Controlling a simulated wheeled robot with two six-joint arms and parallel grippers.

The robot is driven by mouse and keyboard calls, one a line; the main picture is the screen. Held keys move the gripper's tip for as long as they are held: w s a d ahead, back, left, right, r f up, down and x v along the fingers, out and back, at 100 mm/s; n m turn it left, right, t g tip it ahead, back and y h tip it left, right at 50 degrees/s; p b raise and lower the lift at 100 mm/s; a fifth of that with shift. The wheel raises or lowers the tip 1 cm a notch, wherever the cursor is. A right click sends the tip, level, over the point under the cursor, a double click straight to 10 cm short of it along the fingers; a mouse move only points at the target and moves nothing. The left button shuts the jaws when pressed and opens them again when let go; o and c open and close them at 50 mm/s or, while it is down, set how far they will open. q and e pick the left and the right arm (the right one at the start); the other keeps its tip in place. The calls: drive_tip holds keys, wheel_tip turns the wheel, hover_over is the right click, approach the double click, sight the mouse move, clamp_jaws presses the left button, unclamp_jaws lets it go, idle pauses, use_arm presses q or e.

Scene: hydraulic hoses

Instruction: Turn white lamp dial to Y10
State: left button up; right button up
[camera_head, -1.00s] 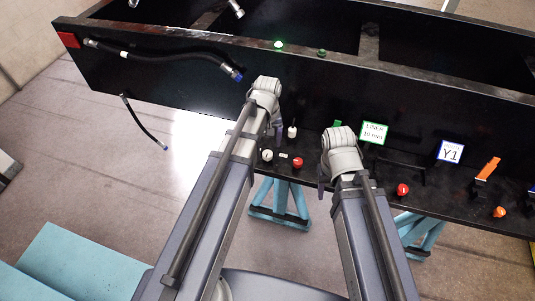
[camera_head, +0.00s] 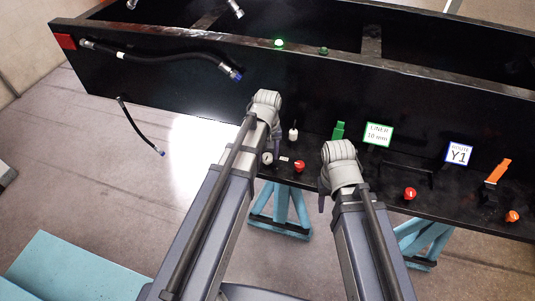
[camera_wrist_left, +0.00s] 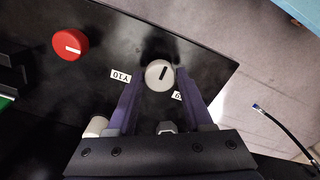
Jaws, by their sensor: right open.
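The white dial (camera_wrist_left: 159,75) with a black pointer mark sits on the black panel. In the left wrist view its mark points up and slightly right. A Y10 label (camera_wrist_left: 120,77) is left of it; another label (camera_wrist_left: 177,96) is partly hidden by a finger. My left gripper (camera_wrist_left: 158,83) is open, its dark fingers on either side of the dial with small gaps apparent. In the head view the dial (camera_head: 267,158) shows beside my left gripper (camera_head: 275,133). My right gripper (camera_head: 323,192) is open, its fingers mostly hidden behind its wrist, apart from the dial.
A red dial (camera_wrist_left: 70,44) is near the white one. More red (camera_head: 410,193) and orange (camera_head: 512,216) knobs stand to the right. A green lamp (camera_head: 279,43) glows on the frame's top rail. Black hoses (camera_head: 150,57) hang at the left. A white-capped post (camera_head: 293,133) stands close by.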

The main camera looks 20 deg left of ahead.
use_arm(q)
clamp_jaws()
drive_tip(key=shift+m, duration=0.3)
drive_tip(key=m, duration=1.7)
drive_tip(key=shift+m, duration=0.3)
idle(0.4)
